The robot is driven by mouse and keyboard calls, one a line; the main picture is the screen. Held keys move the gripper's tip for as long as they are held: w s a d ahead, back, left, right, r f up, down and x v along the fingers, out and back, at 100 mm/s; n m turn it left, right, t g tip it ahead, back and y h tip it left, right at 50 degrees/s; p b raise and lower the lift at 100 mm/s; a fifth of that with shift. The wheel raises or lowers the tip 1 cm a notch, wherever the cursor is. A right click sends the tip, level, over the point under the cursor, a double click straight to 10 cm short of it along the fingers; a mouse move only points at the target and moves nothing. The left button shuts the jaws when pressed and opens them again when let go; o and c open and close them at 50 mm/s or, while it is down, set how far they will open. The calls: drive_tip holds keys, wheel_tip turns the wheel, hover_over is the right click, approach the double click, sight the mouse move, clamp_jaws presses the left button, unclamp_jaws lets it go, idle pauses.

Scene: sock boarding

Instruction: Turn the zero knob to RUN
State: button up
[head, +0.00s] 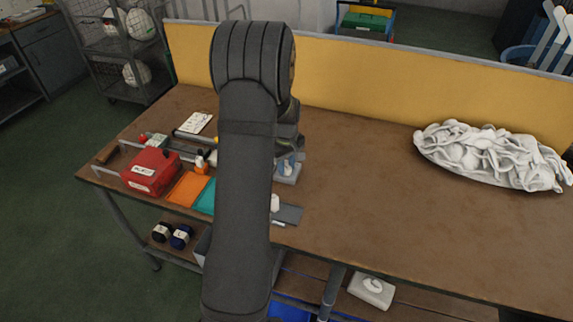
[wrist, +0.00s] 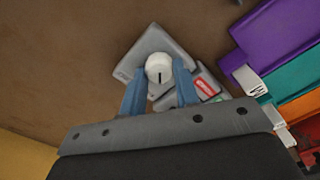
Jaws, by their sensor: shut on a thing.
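The zero knob (wrist: 159,68) is a round white knob with a dark pointer line, on a grey box (wrist: 147,43) in the wrist view. My gripper (wrist: 159,74) has its two blue fingers on either side of the knob and is shut on it. The pointer line runs roughly up and down in the wrist view. Lettering on the box is partly visible but too small to read. In the head view my gripper (head: 289,168) shows in part beyond my arm, over the grey box (head: 287,180). The knob is hidden there.
Orange (head: 188,188) and teal (head: 206,197) pieces lie left of my arm, near a red box (head: 152,172) and small bottles. A purple piece (wrist: 272,42) is beside the box in the wrist view.

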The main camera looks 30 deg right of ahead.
sight(287, 168)
idle(0.4)
drive_tip(key=o, duration=1)
drive_tip(key=shift+c, duration=0.2)
wheel_tip(287, 168, up, 18)
drive_tip(key=shift+f, duration=0.25)
wheel_tip(287, 168, down, 18)
drive_tip(key=shift+r, duration=0.25)
idle(0.4)
